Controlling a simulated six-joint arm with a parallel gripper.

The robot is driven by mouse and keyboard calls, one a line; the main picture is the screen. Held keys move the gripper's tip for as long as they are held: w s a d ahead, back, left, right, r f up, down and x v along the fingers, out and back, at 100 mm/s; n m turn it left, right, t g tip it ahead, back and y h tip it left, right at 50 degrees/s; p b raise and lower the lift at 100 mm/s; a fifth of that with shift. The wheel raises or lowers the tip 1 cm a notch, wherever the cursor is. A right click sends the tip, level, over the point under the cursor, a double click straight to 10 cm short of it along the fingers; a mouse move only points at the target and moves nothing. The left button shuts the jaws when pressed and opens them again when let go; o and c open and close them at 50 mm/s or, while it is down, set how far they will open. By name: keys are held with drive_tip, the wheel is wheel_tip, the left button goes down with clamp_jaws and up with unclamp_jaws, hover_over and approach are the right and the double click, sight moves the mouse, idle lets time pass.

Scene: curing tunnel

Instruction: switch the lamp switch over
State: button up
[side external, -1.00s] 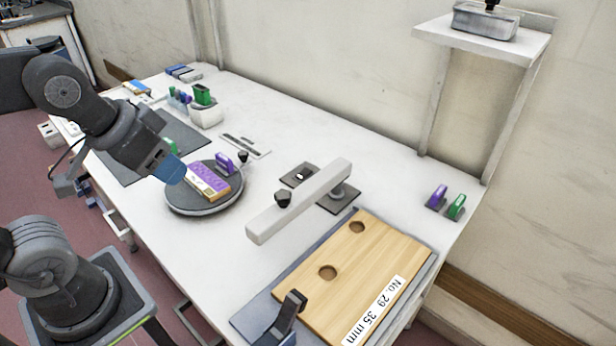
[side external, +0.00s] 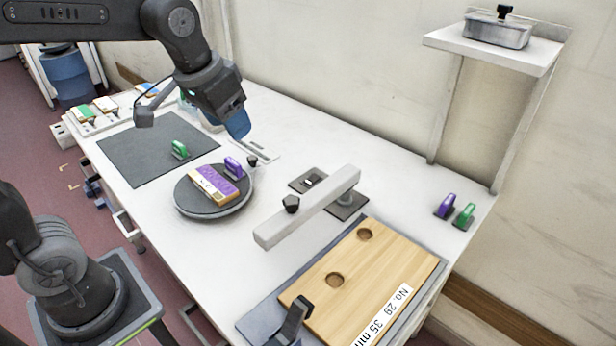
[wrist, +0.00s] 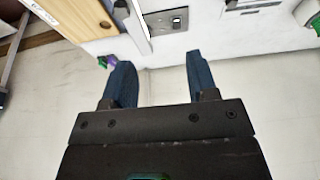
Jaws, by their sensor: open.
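The likely lamp switch (side external: 312,178) is a small dark switch with a light mark, set on a dark plate on the white table behind the pale bar. In the wrist view the switch (wrist: 178,20) shows at the top, ahead of my fingers. Which way it is set I cannot tell. My gripper (side external: 238,132) has blue fingers and hangs over the back of the table, left of the switch and apart from it. In the wrist view my gripper (wrist: 160,78) has its two fingers apart with nothing between them.
The pale bar (side external: 310,205) with a black knob stands in front of the switch. A round turntable (side external: 180,200) carries purple blocks. A wooden board (side external: 390,260) lies at front right. Purple (side external: 445,205) and green (side external: 465,216) pieces stand at right. A shelf (side external: 500,48) rises behind.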

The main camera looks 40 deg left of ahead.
drive_tip(key=w+a+f+g, duration=0.2)
drive_tip(key=w+f, duration=0.2)
drive_tip(key=w, duration=1)
drive_tip(key=g, duration=0.2)
approach(307, 183)
wheel_tip(307, 183, down, 8)
drive_tip(key=shift+f, duration=0.1)
drive_tip(key=shift+c, duration=0.2)
